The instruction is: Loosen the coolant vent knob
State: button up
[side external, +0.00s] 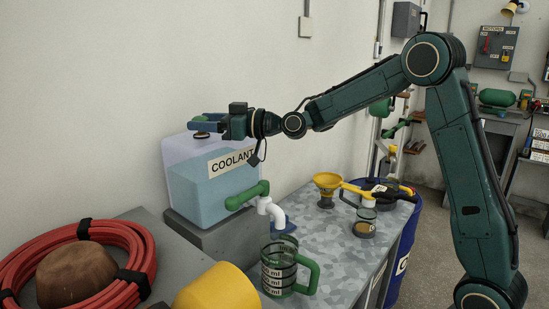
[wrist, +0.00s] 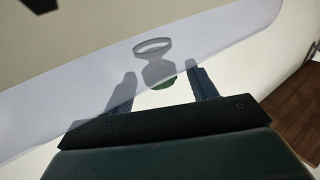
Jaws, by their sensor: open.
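The translucent coolant tank (side external: 185,155), labelled COOLANT and holding pale blue liquid, stands against the wall in the side external view. A small dark round piece with a pale rim, which looks like the vent knob (side external: 201,136), sits at its top. My gripper (side external: 203,123) is level above the tank top, its fingers pointing left, close over the knob. Whether they touch it I cannot tell. In the wrist view my gripper (wrist: 160,72) has its two fingers spread apart. A grey ring-topped shape (wrist: 153,48) and a bit of green show in the gap; I cannot tell if this is the knob.
A green-handled valve with a white elbow (side external: 265,202) juts from the tank's front above a measuring jug (side external: 283,268). A yellow funnel (side external: 327,184) and small jars stand farther back on the bench. A coiled red hose (side external: 120,232) lies at front left. The wall is close behind.

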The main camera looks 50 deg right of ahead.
jog(key=c, duration=1)
jog(key=shift+w+d+n+g+y, duration=0.1)
jog(key=shift+n+g+y, duration=0.2)
jog(key=shift+y, duration=0.1)
jog(key=shift+n+g+y, duration=0.4)
jog(key=shift+n+y, duration=0.1)
jog(key=shift+y, duration=0.1)
jog(key=shift+n+g+y, duration=0.7)
jog(key=shift+y, duration=0.2)
